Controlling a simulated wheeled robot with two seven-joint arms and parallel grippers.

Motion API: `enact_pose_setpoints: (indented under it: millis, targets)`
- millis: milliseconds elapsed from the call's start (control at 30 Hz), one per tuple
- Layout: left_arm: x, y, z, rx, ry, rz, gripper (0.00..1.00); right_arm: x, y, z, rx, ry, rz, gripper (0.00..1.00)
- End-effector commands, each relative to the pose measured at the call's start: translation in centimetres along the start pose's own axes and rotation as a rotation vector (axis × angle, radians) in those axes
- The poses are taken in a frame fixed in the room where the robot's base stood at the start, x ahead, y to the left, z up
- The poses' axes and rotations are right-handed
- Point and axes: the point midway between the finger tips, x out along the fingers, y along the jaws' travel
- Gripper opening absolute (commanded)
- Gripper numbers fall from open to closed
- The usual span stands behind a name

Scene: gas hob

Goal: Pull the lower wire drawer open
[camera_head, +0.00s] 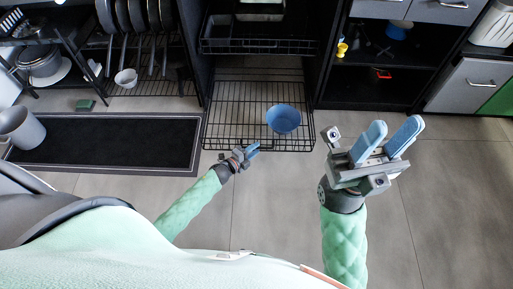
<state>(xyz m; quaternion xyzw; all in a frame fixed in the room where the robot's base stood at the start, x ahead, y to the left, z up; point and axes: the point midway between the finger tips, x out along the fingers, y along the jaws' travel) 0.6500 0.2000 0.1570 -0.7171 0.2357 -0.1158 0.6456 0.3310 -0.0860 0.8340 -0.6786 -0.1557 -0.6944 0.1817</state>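The lower wire drawer (235,117) is a black wire basket and stands pulled out from the dark cabinet over the floor. A blue bowl (283,119) sits in it at the right. My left gripper (252,149) is at the drawer's front edge, left of its middle. Its blue fingertips look close together; whether they touch or grip the front wire is too small to tell. My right gripper (388,138) is raised right of the drawer, its two blue fingers apart with nothing between them.
The upper wire drawer (258,46) sits further back above the lower one. A dark mat (105,140) lies at the left, below a rack with hanging pans. An open shelf (385,60) holds small items at the right. The floor (450,180) at the right is clear.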

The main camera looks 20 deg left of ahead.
Motion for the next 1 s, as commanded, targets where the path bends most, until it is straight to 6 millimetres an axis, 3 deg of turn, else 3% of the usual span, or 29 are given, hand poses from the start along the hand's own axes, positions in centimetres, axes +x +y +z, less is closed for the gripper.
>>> enact_pose_setpoints:
  millis: [200, 400, 1000]
  targets:
    - [-3.6, -0.1, 0.0, 0.002, -0.001, 0.002, 0.32, 1.1, 0.1, -0.1, 0.004, 0.011, 0.012, 0.36]
    - [-5.6, 0.0, 0.0, 0.000, -0.001, 0.001, 0.32, 1.5, 0.2, -0.1, -0.001, 0.017, 0.018, 0.36]
    - [-6.0, 0.0, 0.1, 0.001, -0.001, 0.001, 0.32, 1.1, 0.2, -0.2, 0.000, 0.006, 0.009, 0.36]
